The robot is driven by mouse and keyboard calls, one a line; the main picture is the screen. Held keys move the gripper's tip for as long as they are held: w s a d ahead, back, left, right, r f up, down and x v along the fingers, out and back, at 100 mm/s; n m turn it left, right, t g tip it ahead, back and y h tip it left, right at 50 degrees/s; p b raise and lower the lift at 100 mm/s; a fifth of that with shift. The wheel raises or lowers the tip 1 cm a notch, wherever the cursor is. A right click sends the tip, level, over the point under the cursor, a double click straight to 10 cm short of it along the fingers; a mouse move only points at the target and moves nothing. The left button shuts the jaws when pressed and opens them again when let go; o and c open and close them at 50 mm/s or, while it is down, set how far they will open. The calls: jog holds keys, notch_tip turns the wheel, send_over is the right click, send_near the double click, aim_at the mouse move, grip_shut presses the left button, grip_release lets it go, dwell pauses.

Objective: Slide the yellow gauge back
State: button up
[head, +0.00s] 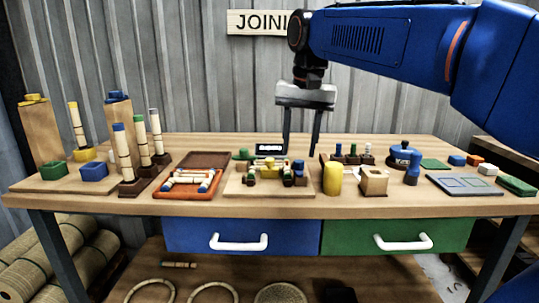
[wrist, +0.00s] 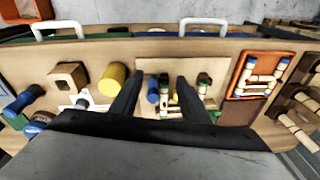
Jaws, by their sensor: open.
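A small yellow piece (head: 270,162) shows on the wooden jig board (head: 240,189) at the table's middle, among cream, green and blue parts; I cannot tell for certain that it is the gauge. A larger upright yellow cylinder (head: 333,179) stands just right of the board; it also shows in the wrist view (wrist: 112,78). My gripper (head: 300,150) is open and empty, pointing down above the back of the board. In the wrist view my gripper (wrist: 159,82) has its fingers either side of the blue and cream parts, partly covering the board.
A wooden block with a hole (head: 374,181) and a blue knobbed piece (head: 411,169) stand right of the yellow cylinder. An orange tray (head: 187,183) lies left of the board. Tall posts and rods stand far left; a grey-blue plate (head: 464,185) lies right.

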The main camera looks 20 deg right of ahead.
aim_at(270, 159)
jog(key=w+a+r+m+g, duration=0.1)
jog(key=w+a+r+m, duration=0.1)
jog(key=w+r, duration=0.4)
jog(key=w+a+r+m+g, duration=0.1)
jog(key=w+r+m, duration=0.15)
jog(key=w, duration=0.55)
jog(key=shift+n, duration=0.35)
jog(key=f, duration=1.6)
jog(key=shift+w+a+f, duration=0.1)
jog(key=shift+w+f, duration=0.1)
jog(key=shift+f, duration=0.05)
